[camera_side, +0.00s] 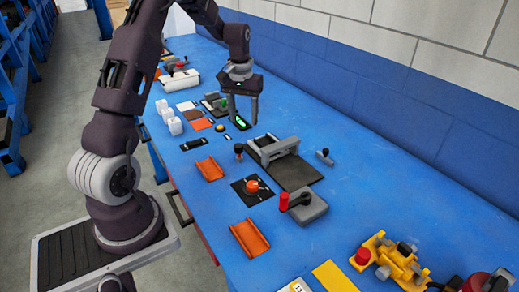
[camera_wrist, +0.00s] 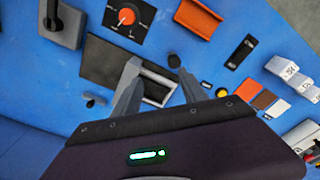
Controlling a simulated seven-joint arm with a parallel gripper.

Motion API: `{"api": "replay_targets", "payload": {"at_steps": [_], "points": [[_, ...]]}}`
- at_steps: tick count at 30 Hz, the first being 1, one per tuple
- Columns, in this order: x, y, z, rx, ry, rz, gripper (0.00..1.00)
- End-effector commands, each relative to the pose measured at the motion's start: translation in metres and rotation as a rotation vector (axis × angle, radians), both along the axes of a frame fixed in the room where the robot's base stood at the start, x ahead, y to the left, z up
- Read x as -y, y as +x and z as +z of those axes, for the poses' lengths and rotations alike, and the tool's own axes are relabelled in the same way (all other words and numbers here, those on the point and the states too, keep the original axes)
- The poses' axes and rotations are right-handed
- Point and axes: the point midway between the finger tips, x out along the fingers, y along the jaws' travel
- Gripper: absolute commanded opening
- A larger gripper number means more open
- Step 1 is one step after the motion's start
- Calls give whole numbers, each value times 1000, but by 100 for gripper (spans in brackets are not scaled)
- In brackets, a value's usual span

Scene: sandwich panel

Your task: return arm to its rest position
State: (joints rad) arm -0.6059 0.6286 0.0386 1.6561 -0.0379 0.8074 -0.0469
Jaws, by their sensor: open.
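My gripper (camera_side: 243,121) hangs above the far half of the blue table in the side view, its fingers pointing down and apart with nothing between them. The wrist view shows the two grey fingers (camera_wrist: 158,68) spread open and empty. Behind them lies a dark plate with a grey clamp-like bar (camera_wrist: 157,80), partly hidden by the fingers. The same fixture (camera_side: 272,150) stands nearer the camera than my gripper in the side view. My fingers look clear of the table.
The blue table (camera_side: 330,225) carries an orange knob on a black plate (camera_side: 252,186), orange trays (camera_side: 250,238), a grey block with a red-knobbed lever (camera_side: 303,208) and a yellow device (camera_side: 390,260). A wall (camera_side: 400,105) runs along the right side.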

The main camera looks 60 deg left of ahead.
Motion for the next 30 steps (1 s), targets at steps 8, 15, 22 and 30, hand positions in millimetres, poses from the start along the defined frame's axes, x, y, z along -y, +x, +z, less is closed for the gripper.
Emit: {"api": "replay_targets", "payload": {"at_steps": [8, 15, 22, 30], "points": [[182, -88, 156, 221, 106, -384, 50], [256, -206, 166, 381, 154, -639, 50], [265, -233, 157, 421, 164, -700, 50], [265, -233, 158, 420, 164, -697, 50]]}}
